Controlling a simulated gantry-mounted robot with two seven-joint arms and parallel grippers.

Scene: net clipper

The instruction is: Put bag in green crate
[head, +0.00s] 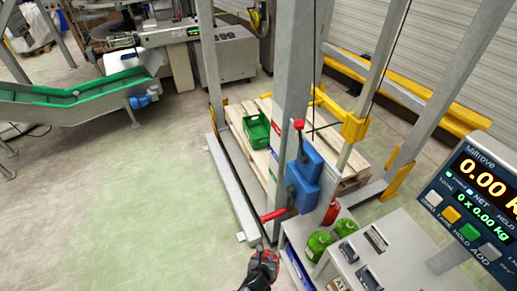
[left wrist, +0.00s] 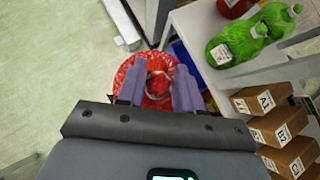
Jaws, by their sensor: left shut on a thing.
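The green crate (head: 256,131) sits on a wooden pallet behind the grey frame posts in the head view. My left gripper (head: 263,262) is at the bottom centre of the head view, well in front of the crate. In the left wrist view, the two fingers of my left gripper (left wrist: 159,88) are shut on a red net bag (left wrist: 158,68). The bag hangs below the fingers, and the gripper body hides part of it. In the head view the held bag is mostly hidden by the gripper. My right gripper does not show.
Green net bags (head: 318,244) and another red bag (head: 331,213) stand on the bench to the right. A blue clipper with a red handle (head: 303,180) is mounted on a grey post (head: 290,90) near the crate. Open floor (head: 150,200) lies left.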

